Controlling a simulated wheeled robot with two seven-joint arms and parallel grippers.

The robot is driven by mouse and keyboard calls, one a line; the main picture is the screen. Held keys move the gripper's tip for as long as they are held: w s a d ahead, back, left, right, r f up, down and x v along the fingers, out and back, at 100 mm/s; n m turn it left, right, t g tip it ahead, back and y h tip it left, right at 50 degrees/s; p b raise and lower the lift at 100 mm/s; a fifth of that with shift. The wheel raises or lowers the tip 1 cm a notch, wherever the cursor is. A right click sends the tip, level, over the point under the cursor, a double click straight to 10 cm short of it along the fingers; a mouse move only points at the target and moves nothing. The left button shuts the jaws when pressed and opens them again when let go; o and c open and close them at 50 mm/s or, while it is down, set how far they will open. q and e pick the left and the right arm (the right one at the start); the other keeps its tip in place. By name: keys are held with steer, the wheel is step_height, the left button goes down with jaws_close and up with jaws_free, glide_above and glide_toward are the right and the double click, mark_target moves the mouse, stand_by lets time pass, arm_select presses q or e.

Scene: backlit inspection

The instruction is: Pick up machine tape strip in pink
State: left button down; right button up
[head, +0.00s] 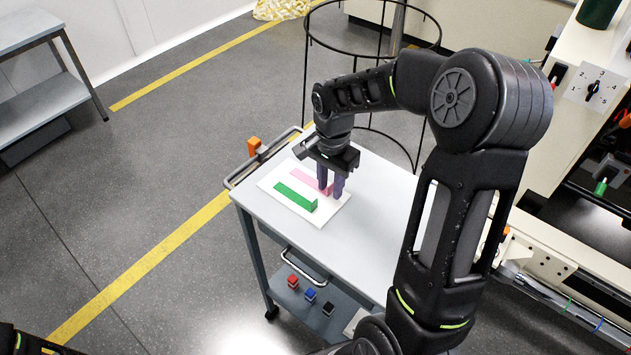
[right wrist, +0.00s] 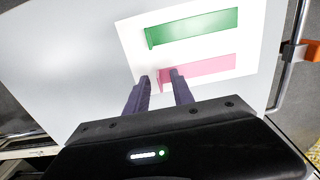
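The pink tape strip (head: 307,180) lies on a white sheet on the cart top, beside a green strip (head: 295,196). In the right wrist view the pink strip (right wrist: 205,69) runs off to the right, with its near end by my fingertips. My right gripper (head: 331,190) points down over that end, its purple fingers apart. In the right wrist view one finger of the gripper (right wrist: 160,77) overlaps the pink strip and the other is left of its end. I cannot tell whether they touch it. My left gripper is out of view; only a bit of that arm shows at lower left.
The white sheet (head: 326,214) lies on the grey cart top (head: 375,215), which is clear to the right. Small red, blue and black items lie on the lower shelf (head: 345,300). A black wire hoop stand (head: 372,22) stands behind.

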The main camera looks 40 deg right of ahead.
steer(key=shift+c, duration=0.4)
jaws_close()
